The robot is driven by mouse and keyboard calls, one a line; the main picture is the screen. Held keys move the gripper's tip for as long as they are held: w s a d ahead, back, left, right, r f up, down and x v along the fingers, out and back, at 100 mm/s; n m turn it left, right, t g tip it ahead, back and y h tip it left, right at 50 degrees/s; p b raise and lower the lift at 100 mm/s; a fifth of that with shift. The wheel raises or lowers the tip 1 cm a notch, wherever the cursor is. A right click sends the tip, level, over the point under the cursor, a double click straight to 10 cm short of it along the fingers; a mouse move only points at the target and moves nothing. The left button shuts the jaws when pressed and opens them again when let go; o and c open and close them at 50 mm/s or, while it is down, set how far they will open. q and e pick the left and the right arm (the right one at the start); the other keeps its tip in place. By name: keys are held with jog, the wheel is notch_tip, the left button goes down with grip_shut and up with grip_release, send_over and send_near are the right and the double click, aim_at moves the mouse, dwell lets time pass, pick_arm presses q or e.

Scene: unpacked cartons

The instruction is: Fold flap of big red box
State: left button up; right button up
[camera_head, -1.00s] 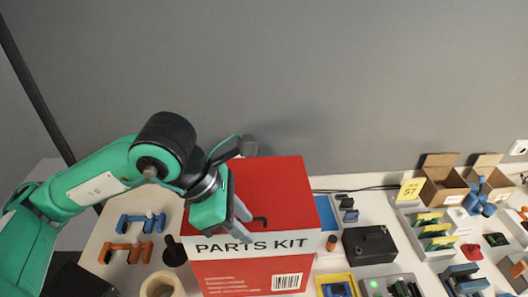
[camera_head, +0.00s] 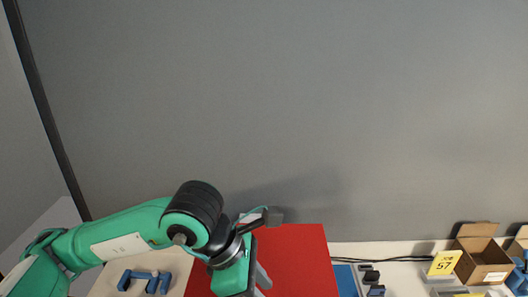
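The big red box (camera_head: 300,262) stands at the bottom middle of the head view. Only its red upper part shows, and its front is cut off by the lower picture edge. My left gripper (camera_head: 263,284) is over the left part of the red top, pointing down. Its grey fingers look apart with nothing between them, though the tips are partly cut off. I cannot tell whether they touch the box. My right gripper is not in view.
A blue part (camera_head: 146,281) lies left of the box. To the right are small dark parts (camera_head: 371,278), a yellow card marked 57 (camera_head: 445,263) and an open brown carton (camera_head: 482,262). A grey wall (camera_head: 300,110) rises behind the table.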

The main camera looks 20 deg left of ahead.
pick_arm(q)
jog(key=shift+f+b, duration=0.35)
jog(key=shift+f, duration=0.5)
jog(key=shift+r, duration=0.2)
jog(key=shift+f+b, duration=0.9)
jog(key=shift+b, duration=0.15)
jog(key=c, duration=0.7)
jog(key=shift+o, duration=0.2)
